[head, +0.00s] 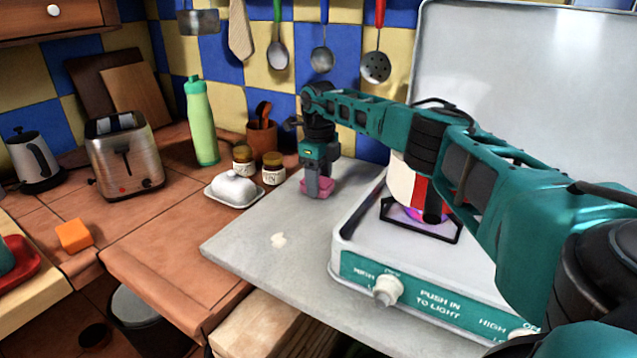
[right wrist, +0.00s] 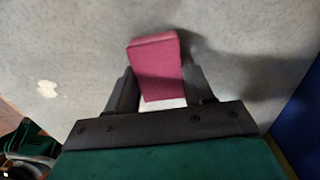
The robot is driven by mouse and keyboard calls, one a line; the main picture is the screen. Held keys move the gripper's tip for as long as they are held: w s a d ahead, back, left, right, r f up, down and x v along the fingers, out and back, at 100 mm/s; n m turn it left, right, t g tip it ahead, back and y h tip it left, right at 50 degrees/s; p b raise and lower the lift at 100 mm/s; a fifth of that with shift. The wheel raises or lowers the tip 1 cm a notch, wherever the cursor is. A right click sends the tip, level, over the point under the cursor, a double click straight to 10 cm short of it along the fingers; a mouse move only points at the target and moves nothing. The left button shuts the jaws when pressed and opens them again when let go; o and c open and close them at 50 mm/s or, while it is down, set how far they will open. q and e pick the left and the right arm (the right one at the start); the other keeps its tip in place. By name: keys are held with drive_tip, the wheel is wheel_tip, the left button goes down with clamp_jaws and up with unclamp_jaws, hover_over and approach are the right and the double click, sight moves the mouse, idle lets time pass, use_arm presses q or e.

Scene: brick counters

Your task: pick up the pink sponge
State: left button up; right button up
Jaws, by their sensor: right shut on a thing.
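The pink sponge (head: 327,188) is on or just above the grey countertop, left of the stove, in the head view. My right gripper (head: 318,186) reaches down over it from above, its arm coming in from the right. In the right wrist view the sponge (right wrist: 157,68) sits between the two dark fingers of the right gripper (right wrist: 160,92), which are shut on it. A shadow lies on the counter beside it. I cannot tell whether it is lifted clear of the surface. My left gripper is not in view.
A camping stove (head: 432,300) with a lit burner stands right of the sponge, under my right arm. A covered butter dish (head: 234,190), jars (head: 273,170) and a green bottle (head: 201,125) stand to the left. The front of the grey counter (head: 270,262) is mostly clear.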

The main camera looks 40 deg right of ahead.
wheel_tip(320, 180, up, 20)
drive_tip(key=p, duration=0.2)
drive_tip(key=shift+f+p, duration=0.25)
drive_tip(key=shift+p, duration=0.05)
